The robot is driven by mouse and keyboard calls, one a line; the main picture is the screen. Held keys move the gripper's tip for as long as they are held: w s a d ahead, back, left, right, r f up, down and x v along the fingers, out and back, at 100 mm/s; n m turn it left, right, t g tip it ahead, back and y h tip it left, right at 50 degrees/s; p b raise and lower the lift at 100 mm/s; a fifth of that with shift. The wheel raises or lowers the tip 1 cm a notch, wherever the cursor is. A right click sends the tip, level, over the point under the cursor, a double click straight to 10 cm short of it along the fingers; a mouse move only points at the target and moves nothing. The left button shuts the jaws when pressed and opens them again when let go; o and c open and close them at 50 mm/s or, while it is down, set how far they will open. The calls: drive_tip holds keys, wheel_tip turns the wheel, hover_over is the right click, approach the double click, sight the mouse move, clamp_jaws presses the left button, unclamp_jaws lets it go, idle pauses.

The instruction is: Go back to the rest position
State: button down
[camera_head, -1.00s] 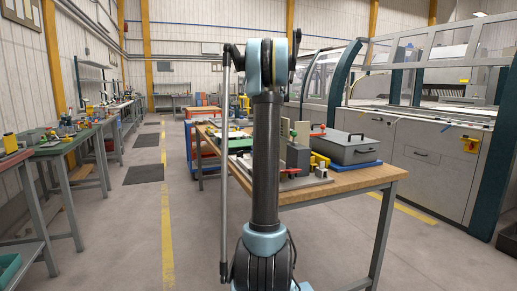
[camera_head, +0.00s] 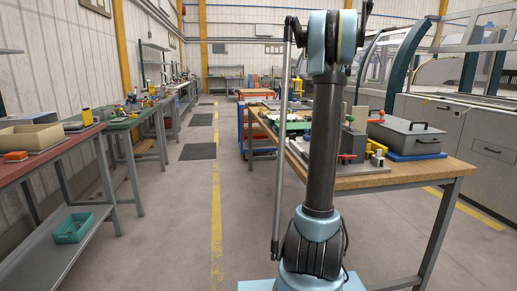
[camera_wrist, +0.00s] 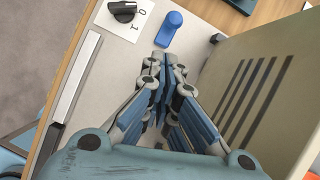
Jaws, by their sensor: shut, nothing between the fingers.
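My gripper (camera_wrist: 166,75) shows in the wrist view with its linked fingers close together, shut and empty. It hangs over a pale board (camera_wrist: 200,65) at the edge of a wooden table. Beyond the fingertips are a blue handle-shaped piece (camera_wrist: 172,26) and a black rotary switch (camera_wrist: 122,10) on a white plate. They look apart from the fingers. In the head view my dark arm stands upright before the wooden workbench (camera_head: 420,178); my gripper is not visible there.
In the wrist view, a beige slotted panel (camera_wrist: 262,85) stands close at the right and a metal bar (camera_wrist: 76,90) lies left. In the head view, a grey case (camera_head: 405,138) sits on the workbench, with a red-topped bench (camera_head: 60,150) at left. The aisle between is clear.

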drive_tip(key=s+a+f+n+g, duration=0.1)
drive_tip(key=s+a+f+n, duration=0.1)
drive_tip(key=s+a+n, duration=0.55)
drive_tip(key=s+a+f+n, duration=0.3)
drive_tip(key=s+a+n, duration=0.1)
drive_tip(key=s, duration=0.7)
drive_tip(key=s+a+f+n+g, duration=0.1)
drive_tip(key=s+a+f+n, duration=0.1)
drive_tip(key=s+a+n, duration=0.55)
drive_tip(key=s+a+f+n, duration=0.1)
drive_tip(key=s+f+n, duration=0.5)
drive_tip(key=s+f, duration=0.3)
drive_tip(key=s+a+f+n+h, duration=0.1)
drive_tip(key=s+f+n, duration=0.6)
drive_tip(key=s, duration=0.7)
wheel_tip(320, 180, down, 2)
drive_tip(key=shift+s+a+g, duration=0.25)
drive_tip(key=shift+s+g, duration=0.05)
drive_tip(key=shift+g, duration=0.1)
drive_tip(key=shift+w+f, duration=0.2)
drive_tip(key=shift+w, duration=0.25)
